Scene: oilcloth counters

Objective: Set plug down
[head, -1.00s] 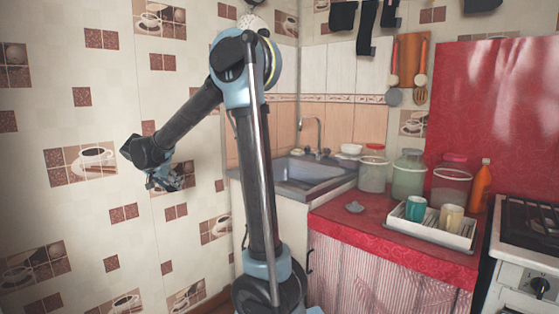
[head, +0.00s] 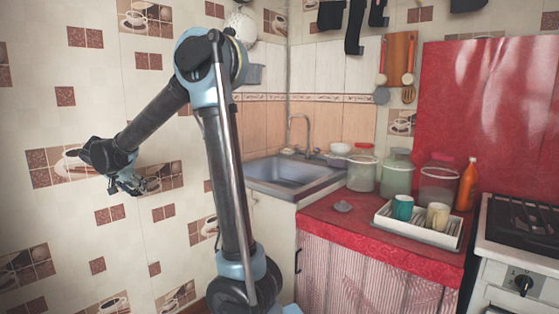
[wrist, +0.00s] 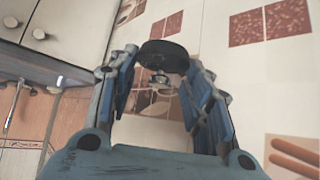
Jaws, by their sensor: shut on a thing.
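A black round plug (wrist: 163,56) with a small metal piece under its disc is held between the fingertips of my gripper (wrist: 163,76) in the wrist view. The fingers are shut on it from both sides. In the head view, my gripper (head: 131,184) hangs in the air at the left, in front of the tiled wall and well away from the counter. The plug is too small and dark to make out there.
A sink (head: 290,174) lies behind, a stove (head: 522,255) at far right. The counter's front left is fairly clear.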

